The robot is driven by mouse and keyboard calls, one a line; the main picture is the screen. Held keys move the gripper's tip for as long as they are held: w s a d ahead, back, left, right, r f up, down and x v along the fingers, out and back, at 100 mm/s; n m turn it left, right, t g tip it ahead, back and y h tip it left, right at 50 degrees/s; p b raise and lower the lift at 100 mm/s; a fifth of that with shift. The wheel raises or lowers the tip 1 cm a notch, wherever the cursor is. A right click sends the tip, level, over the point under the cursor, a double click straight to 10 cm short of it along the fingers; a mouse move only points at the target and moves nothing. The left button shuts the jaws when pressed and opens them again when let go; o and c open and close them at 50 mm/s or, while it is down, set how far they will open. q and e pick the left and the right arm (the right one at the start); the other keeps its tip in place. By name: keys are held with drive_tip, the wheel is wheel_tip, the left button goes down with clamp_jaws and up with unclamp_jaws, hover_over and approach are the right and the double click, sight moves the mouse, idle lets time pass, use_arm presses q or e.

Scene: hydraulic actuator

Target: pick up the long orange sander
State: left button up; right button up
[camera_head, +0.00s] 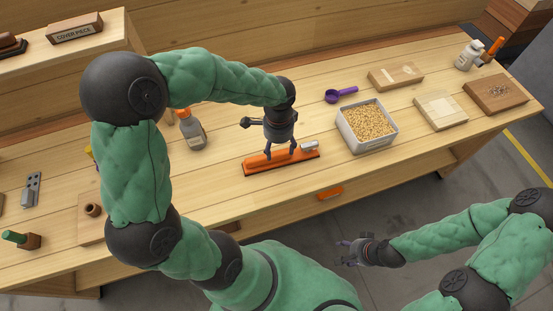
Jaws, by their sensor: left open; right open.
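The long orange sander (262,163) lies on the workbench near its front edge. It has an orange body, a dark base and a grey part at its right end. My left gripper (281,156) points down over the sander's middle, with its open fingers at or just above the orange body. I cannot tell whether the fingers touch it. My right gripper (346,252) is open and empty, away from the bench in front of its front edge.
A bin of wood pellets (367,124) stands right of the sander, with a purple scoop (341,94) behind it. A bottle (192,132) stands to the left. Wooden boards (441,110) lie at the right. An orange drawer handle (330,193) is on the bench front.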

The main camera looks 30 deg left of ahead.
sight(277, 155)
use_arm(q)
drive_tip(key=f+b, duration=0.1)
drive_tip(key=f, duration=0.1)
drive_tip(key=f+b, duration=0.1)
drive_tip(key=f, duration=0.1)
drive_tip(key=shift+s+a+f, duration=0.1)
drive_tip(key=shift+s+f, duration=0.05)
drive_tip(key=shift+s, duration=0.05)
drive_tip(key=shift+f+b, duration=0.3)
drive_tip(key=shift+f, duration=0.1)
drive_tip(key=shift+r, duration=0.1)
clamp_jaws()
